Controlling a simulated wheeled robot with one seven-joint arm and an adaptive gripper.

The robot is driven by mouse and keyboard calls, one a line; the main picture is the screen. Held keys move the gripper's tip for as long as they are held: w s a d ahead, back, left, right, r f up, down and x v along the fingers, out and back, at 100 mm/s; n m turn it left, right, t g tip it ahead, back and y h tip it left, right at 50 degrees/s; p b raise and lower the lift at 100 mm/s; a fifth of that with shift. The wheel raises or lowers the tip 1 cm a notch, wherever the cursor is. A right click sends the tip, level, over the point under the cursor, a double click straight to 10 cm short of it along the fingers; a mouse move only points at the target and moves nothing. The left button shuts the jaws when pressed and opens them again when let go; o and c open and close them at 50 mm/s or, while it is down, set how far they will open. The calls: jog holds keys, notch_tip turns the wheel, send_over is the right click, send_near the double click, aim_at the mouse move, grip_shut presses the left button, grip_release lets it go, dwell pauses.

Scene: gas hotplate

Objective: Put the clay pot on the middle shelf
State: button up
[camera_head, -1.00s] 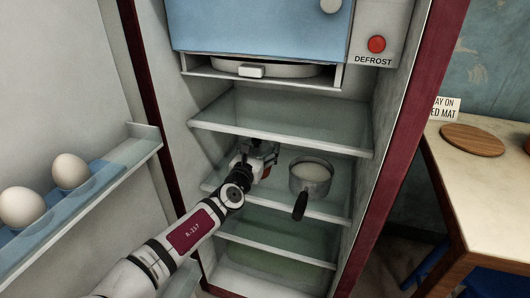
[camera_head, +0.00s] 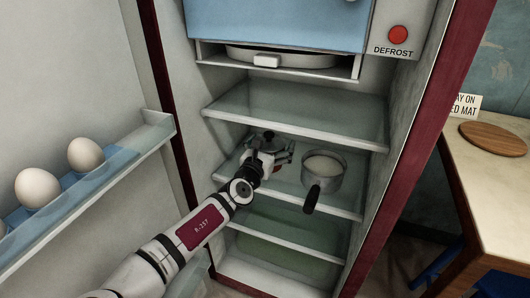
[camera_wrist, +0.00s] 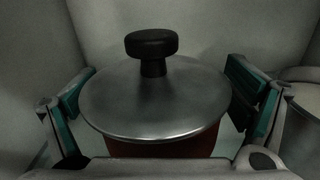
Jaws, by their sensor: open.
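A pot with a dull red body, a grey metal lid and a black knob (camera_wrist: 152,45) stands upright on a glass shelf inside the open fridge. I take this for the clay pot; in the head view (camera_head: 269,137) my gripper partly hides it. My gripper (camera_head: 264,158) is open at the pot's near side. In the wrist view its two fingers stand left and right of the pot, with no clear contact. The pot's shelf (camera_head: 340,210) is the one below the upper glass shelf (camera_head: 300,118).
A saucepan (camera_head: 322,172) with pale contents stands close right of the pot, its dark handle toward me. The upper glass shelf is empty. The open door with eggs (camera_head: 86,154) is left of my arm. A counter with a round wooden board (camera_head: 494,138) is at the right.

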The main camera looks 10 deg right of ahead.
jog(key=p+v, duration=0.1)
jog(key=v, duration=1)
jog(key=shift+s+p, duration=0.1)
jog(key=shift+p, duration=0.25)
